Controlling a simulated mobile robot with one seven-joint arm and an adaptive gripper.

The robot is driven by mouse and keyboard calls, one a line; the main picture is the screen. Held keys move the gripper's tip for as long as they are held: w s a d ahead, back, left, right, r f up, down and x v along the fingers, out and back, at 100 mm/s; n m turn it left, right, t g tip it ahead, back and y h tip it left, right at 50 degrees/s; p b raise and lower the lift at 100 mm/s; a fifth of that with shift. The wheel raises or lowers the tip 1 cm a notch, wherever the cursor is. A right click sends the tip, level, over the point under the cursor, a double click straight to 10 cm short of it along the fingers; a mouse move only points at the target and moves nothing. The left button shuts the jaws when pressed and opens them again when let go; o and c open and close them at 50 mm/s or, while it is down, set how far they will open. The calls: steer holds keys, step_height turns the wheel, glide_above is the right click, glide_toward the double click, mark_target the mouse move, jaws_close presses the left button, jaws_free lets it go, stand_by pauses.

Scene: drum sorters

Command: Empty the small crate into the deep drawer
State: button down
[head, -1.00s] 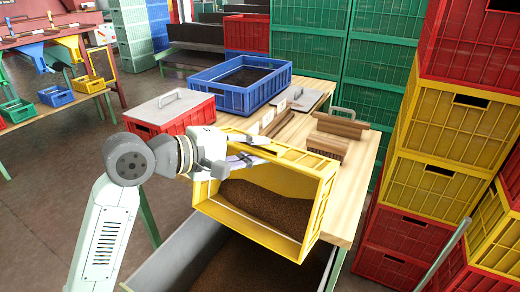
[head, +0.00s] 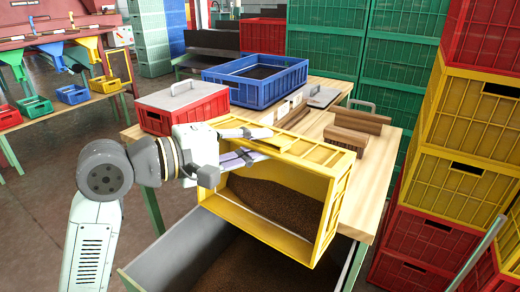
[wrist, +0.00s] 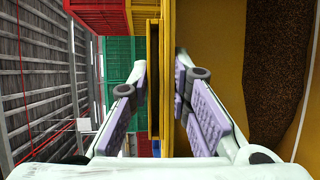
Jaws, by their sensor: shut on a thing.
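The small yellow crate (head: 325,205) is tipped on its side, its open face toward me and over the drawer. Brown granular stuff (head: 275,202) lies inside it, heaped along its lower wall. My gripper (head: 262,142) is shut on the crate's upper wall, one finger on each side. In the wrist view my gripper (wrist: 160,100) straddles the yellow crate wall (wrist: 180,60). The deep drawer (head: 190,250) is pulled out below, grey-walled, with brown stuff (head: 255,265) on its floor. I cannot tell whether any is falling.
The wooden bench (head: 378,180) carries a blue crate (head: 255,92), a red lidded crate (head: 180,118) and brown wooden blocks (head: 350,130). Stacked yellow and red crates (head: 455,150) stand close on the right. Green crates (head: 400,70) stand behind.

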steer(key=s+a+f+m+t+h+b, duration=0.25)
steer(key=s+a+f+h+b, duration=0.5)
steer(key=b, duration=1.35)
steer(key=w+d+r+n+g+y+p, duration=0.1)
steer(key=w+d+r+y+p, duration=0.2)
steer(key=p, duration=0.3)
steer(key=w+d+r+n+g+y+p, duration=0.1)
steer(key=w+d+r+y+p, duration=0.2)
steer(key=p, duration=0.3)
steer(key=w+d+r+n+g+y+p, duration=0.1)
steer(key=w+d+r+y+p, duration=0.2)
steer(key=w+d+r+p, duration=0.2)
steer(key=shift+w+d+r+g+p, duration=0.1)
steer(key=shift+w+r+g+p, duration=0.2)
steer(key=shift+p, duration=0.2)
steer(key=w+d+g+y+p, duration=0.1)
steer(key=p, duration=0.1)
steer(key=w+d+n+y+p, duration=0.1)
steer(key=w+p, duration=0.1)
steer(key=p, duration=0.1)
steer(key=shift+w+d+f+g, duration=0.1)
steer(key=shift+w+d+g, duration=0.05)
steer(key=shift+d+g, duration=0.2)
steer(key=w+d+f+n+g+y+p, duration=0.2)
steer(key=w+d+f+g+y+p, duration=0.5)
steer(key=w+d+f+p, duration=0.3)
steer(key=shift+w+f+g+y+p, duration=0.35)
steer(key=shift+w+f+p, duration=0.55)
steer(key=shift+p, duration=0.3)
